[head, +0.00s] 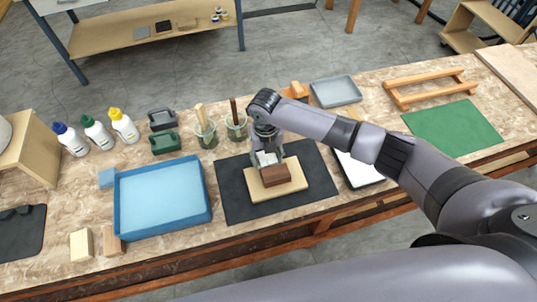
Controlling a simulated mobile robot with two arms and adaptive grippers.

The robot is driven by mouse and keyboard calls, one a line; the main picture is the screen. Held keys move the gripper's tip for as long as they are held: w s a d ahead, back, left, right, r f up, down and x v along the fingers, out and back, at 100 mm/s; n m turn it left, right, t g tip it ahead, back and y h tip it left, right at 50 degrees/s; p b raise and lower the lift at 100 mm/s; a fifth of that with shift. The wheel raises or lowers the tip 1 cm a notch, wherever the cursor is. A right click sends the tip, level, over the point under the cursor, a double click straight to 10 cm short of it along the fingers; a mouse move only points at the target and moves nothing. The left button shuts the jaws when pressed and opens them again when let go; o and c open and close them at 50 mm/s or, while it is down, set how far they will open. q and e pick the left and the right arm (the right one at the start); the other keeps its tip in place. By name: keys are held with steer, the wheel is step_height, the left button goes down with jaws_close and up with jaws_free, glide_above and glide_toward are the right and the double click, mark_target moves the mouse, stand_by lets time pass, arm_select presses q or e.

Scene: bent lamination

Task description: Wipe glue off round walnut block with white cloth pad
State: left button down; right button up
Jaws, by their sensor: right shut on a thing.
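The walnut block (276,176) is dark brown and sits on a pale wooden board (291,187) on the dark mat (238,205). Its round shape is hard to make out at this size. My right gripper (267,154) points down just behind and above the block, shut on the white cloth pad (268,159). The pad is at the block's upper back edge; I cannot tell if it touches. Any glue is too small to see. My left gripper is not in view.
A blue tray (117,209) stands left of the mat. Two jars with tools (204,134) and glue bottles (96,133) stand behind it. A grey tray (336,90), a wooden frame (430,87) and a green mat (446,126) lie to the right.

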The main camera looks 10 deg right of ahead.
steer(key=shift+s+a+f, duration=0.1)
steer(key=shift+s+a, duration=0.05)
steer(key=shift+a, duration=0.5)
steer(key=shift+d+p, duration=0.6)
steer(key=shift+d, duration=1.15)
steer(key=shift+d, duration=0.1)
steer(key=shift+d, duration=0.65)
steer(key=shift+w, duration=0.2)
steer(key=shift+w+r+p, duration=0.4)
steer(key=shift+r+p, duration=0.1)
steer(key=shift+r, duration=0.35)
steer(key=shift+w+r+p, duration=0.35)
steer(key=shift+r+p, duration=0.1)
steer(key=shift+r, duration=0.35)
step_height(320, 180, up, 7)
steer(key=p, duration=0.6)
